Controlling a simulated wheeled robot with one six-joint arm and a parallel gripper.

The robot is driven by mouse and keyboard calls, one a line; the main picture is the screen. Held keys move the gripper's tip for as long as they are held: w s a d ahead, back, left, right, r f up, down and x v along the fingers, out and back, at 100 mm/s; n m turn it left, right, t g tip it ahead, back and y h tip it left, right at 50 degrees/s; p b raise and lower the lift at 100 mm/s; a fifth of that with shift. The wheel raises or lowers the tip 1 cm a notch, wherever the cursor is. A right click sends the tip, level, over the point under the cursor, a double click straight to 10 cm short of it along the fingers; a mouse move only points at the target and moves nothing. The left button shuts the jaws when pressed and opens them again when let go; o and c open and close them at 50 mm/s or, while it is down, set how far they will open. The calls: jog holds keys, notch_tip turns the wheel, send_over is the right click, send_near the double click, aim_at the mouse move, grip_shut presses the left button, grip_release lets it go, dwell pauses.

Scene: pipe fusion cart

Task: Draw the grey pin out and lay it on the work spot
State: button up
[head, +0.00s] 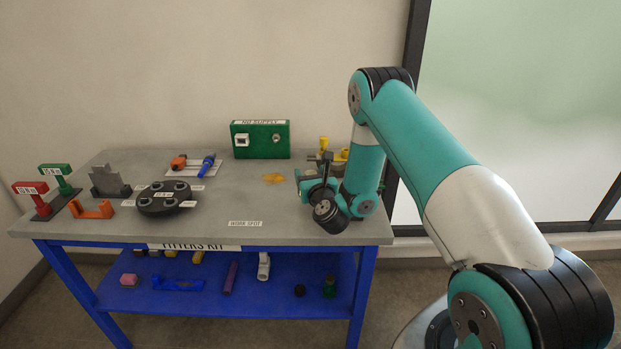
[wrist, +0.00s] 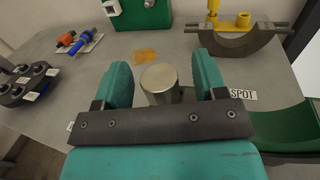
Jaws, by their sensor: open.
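An upright grey metal cylinder, which looks like the grey pin (wrist: 160,78), shows in the wrist view between the two teal fingers of my gripper (wrist: 162,75). The gripper is open, with a visible gap on each side of the cylinder. The lower part of the cylinder is hidden by my gripper, so I cannot tell what it stands in. In the head view my gripper (head: 312,185) is over the right part of the bench, and I cannot make the pin out there. The work spot label (head: 245,223) lies at the bench's front edge, with bare grey top behind it.
A green supply box (head: 260,140) stands at the back. A grey clamp (wrist: 245,40) with yellow bolts is behind my gripper at the right, and a curved green part (wrist: 285,128) lies right. A dark disc fixture (head: 163,200) and red and green stands are at left.

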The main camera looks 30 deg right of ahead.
jog(key=shift+c, duration=0.4)
grip_shut()
jog(key=shift+r, duration=0.1)
jog(key=shift+r+p, duration=2.75)
jog(key=shift+r, duration=0.65)
